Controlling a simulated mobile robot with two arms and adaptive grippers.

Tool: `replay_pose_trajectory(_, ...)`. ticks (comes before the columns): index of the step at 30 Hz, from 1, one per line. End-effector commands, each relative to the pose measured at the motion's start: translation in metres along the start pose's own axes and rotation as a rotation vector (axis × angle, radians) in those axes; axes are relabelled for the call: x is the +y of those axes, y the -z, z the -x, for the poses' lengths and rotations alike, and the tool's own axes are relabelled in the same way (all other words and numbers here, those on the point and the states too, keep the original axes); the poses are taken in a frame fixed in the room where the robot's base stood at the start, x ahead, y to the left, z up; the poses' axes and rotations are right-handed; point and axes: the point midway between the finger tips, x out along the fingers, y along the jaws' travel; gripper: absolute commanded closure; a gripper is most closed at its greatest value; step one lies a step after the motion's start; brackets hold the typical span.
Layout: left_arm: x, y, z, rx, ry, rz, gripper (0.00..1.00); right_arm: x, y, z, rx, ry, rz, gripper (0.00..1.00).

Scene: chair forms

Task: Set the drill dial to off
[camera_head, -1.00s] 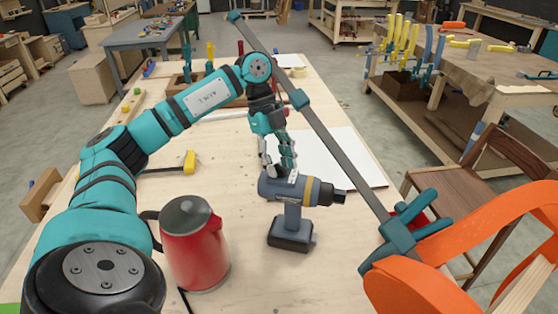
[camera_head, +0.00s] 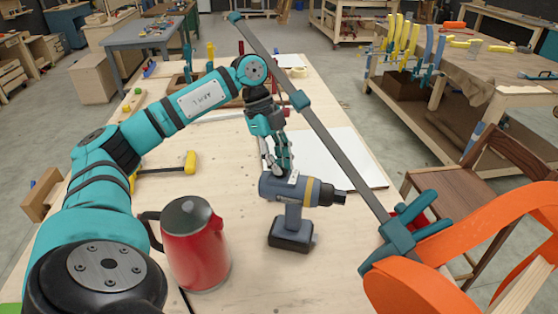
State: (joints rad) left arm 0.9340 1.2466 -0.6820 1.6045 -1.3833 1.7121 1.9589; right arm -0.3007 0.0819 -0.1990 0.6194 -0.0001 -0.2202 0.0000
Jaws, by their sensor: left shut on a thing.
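The drill (camera_head: 290,205) is blue-grey with a tan band and a black chuck pointing right. It stands upright on its black battery base on the wooden bench. My left gripper (camera_head: 282,172) points down at the top rear of the drill body, with its fingertips at the drill's upper surface. Its fingers are close together, shut on the drill dial, which is mostly hidden behind them. The dial's setting cannot be read. My right gripper is not in view.
A red jug (camera_head: 195,245) stands left of the drill, close to my left arm. A long bar clamp (camera_head: 330,145) runs diagonally to the right of the drill. A white sheet (camera_head: 335,158) lies behind it. An orange chair form (camera_head: 440,270) is at the lower right.

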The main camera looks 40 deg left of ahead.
Motion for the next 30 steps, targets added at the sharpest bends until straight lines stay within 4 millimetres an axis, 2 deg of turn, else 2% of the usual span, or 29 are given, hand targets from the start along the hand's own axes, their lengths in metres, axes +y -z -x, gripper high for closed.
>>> replay_pose_trajectory(15,0.0033,-0.0003,-0.0042,-0.002,0.135,0.353,1.0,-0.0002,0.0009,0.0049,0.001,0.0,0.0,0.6)
replay_pose_trajectory(30,0.0033,0.0003,-0.0045,-0.001,0.189,0.484,1.0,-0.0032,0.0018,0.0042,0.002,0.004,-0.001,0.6)
